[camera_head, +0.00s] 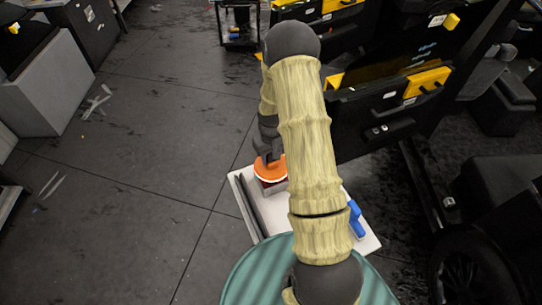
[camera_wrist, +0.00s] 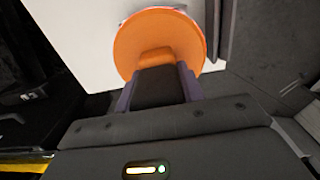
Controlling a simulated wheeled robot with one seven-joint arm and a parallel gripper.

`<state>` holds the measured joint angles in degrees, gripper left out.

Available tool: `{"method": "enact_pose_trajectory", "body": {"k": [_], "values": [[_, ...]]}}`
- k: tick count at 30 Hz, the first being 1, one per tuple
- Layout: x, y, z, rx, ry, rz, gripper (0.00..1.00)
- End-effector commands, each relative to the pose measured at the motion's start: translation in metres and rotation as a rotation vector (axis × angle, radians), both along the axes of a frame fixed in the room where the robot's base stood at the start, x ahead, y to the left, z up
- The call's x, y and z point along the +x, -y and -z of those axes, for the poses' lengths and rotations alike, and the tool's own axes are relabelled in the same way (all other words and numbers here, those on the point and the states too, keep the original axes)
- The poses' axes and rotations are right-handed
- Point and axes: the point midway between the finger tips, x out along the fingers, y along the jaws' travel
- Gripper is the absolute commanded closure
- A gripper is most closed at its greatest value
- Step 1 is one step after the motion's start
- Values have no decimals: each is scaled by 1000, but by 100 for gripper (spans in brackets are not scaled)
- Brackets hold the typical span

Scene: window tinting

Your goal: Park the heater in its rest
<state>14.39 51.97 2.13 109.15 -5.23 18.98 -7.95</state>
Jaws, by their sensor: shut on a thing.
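The heater appears as an orange round-faced tool (camera_head: 270,172), seen just below my gripper (camera_head: 269,155) in the head view. In the wrist view the orange disc (camera_wrist: 190,35) fills the top middle, and my gripper (camera_wrist: 157,75) is shut on its raised orange grip. The heater is over a white work top (camera_head: 243,190). A dark red block (camera_head: 273,188) shows just under the orange disc; I cannot tell whether it is the rest or part of the heater, or whether they touch. My arm hides part of the work top.
A long dark strip (camera_head: 249,207) lies along the left of the white top. A blue item (camera_head: 355,217) is at its right, beside my arm. A black car door with yellow parts (camera_head: 375,110) stands behind to the right. The floor at left is mostly clear.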

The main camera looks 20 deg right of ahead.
Motion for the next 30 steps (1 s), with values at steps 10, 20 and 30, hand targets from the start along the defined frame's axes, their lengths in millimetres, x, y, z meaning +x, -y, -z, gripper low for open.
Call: {"method": "enact_pose_trajectory", "body": {"k": [10,20,30], "values": [[1,0,2,0,2,0,100],[1,0,7,0,2,0,100],[1,0,9,0,2,0,36]]}}
